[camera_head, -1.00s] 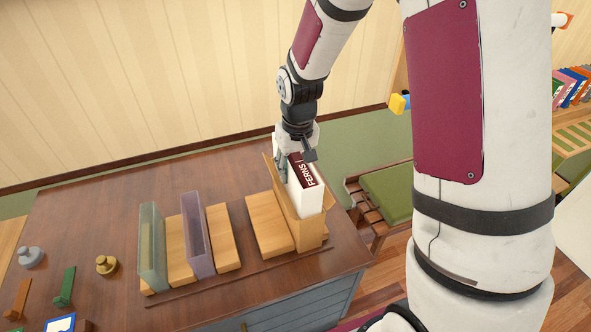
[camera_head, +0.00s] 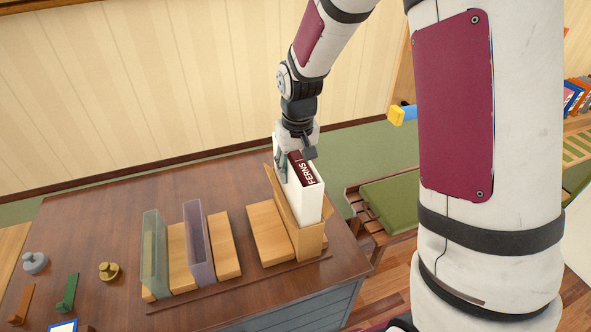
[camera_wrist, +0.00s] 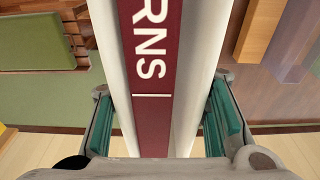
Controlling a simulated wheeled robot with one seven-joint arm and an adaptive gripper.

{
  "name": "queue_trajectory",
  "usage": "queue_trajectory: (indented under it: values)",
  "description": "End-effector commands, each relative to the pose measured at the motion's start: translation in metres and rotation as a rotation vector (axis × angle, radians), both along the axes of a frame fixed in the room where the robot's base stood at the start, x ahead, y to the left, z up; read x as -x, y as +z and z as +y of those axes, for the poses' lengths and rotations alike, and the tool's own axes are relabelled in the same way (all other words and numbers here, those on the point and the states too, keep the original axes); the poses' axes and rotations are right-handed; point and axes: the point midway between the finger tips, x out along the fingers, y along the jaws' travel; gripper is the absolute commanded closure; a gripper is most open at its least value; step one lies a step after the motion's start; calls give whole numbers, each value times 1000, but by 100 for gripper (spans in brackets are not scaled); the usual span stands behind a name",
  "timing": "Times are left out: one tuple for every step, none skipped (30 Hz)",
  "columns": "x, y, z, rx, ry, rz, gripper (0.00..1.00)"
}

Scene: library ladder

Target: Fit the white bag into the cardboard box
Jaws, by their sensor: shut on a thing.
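My gripper (camera_head: 297,157) is above the box and shut on the bag's top end. In the wrist view the bag (camera_wrist: 185,70) runs between the two green finger pads, with the label (camera_wrist: 155,75) facing the camera. How deep the bag sits inside the box is hidden by the box's walls.
Left of the box on the brown table (camera_head: 110,210) stand a purple bin (camera_head: 199,245) and a green clear bin (camera_head: 154,255), among flat wooden blocks (camera_head: 268,232). A grey knob (camera_head: 35,263) and a brass knob (camera_head: 109,271) are at the left. A green-cushioned bench (camera_head: 390,200) is right.

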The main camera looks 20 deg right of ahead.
Motion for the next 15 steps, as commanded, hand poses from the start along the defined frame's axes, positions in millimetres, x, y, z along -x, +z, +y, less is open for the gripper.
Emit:
queue_trajectory:
  values:
    - [0, 3, 0, 0, 0, -2, 90]
    - [0, 4, 0, 0, 0, -3, 90]
    - [0, 5, 0, 0, 0, -3, 90]
    - [0, 6, 0, 0, 0, -3, 90]
    - [0, 8, 0, 0, 0, -3, 90]
    - [0, 9, 0, 0, 0, -3, 90]
    - [0, 10, 0, 0, 0, -3, 90]
    - [0, 11, 0, 0, 0, -3, 90]
    - [0, 13, 0, 0, 0, -3, 90]
    - [0, 14, 0, 0, 0, -3, 90]
    - [0, 15, 0, 0, 0, -3, 90]
    - [0, 16, 0, 0, 1, -3, 90]
    - [0, 17, 0, 0, 1, -3, 90]
    - [0, 17, 0, 0, 1, -3, 90]
    - [0, 18, 0, 0, 1, -3, 90]
